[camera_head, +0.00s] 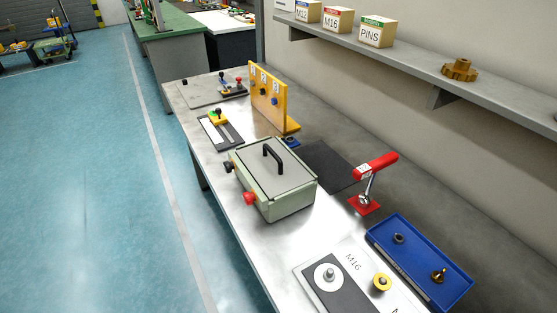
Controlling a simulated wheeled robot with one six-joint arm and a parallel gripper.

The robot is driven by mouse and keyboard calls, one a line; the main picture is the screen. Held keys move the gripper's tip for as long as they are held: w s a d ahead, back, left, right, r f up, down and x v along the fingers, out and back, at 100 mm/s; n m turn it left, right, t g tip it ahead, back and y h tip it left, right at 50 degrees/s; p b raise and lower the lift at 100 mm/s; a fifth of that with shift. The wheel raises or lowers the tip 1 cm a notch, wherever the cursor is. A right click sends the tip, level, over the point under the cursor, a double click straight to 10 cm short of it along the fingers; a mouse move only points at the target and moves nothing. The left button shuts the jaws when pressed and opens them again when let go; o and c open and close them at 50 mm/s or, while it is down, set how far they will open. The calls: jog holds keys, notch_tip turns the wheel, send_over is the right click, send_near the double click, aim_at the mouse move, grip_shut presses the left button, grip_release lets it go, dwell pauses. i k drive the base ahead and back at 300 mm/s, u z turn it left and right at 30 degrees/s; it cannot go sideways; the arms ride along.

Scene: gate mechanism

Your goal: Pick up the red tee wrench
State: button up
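The red tee wrench (377,166) stands on the grey bench, right of the pale green box. Its thick red crossbar handle is at the top, with a small white label at its left end. A metal shaft runs down from the handle to a red square plate (363,205) on the bench. The shaft leans slightly in the picture; I cannot tell whether it sits in the plate or on it. My gripper is not in view.
A green box (284,203) with a black-handled lid stands left of the wrench. A blue tray (458,291) with small metal parts lies in front. A yellow upright panel (266,98) stands farther back. A wall shelf (437,72) with boxes runs behind. Open floor lies left.

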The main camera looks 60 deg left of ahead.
aim_at(364, 200)
jog(key=u, duration=0.85)
jog(key=k, duration=0.5)
jog(key=u, duration=2.05)
jog(key=i, duration=2.55)
jog(key=z, duration=3.05)
jog(key=i, duration=0.5)
jog(key=u, duration=0.05)
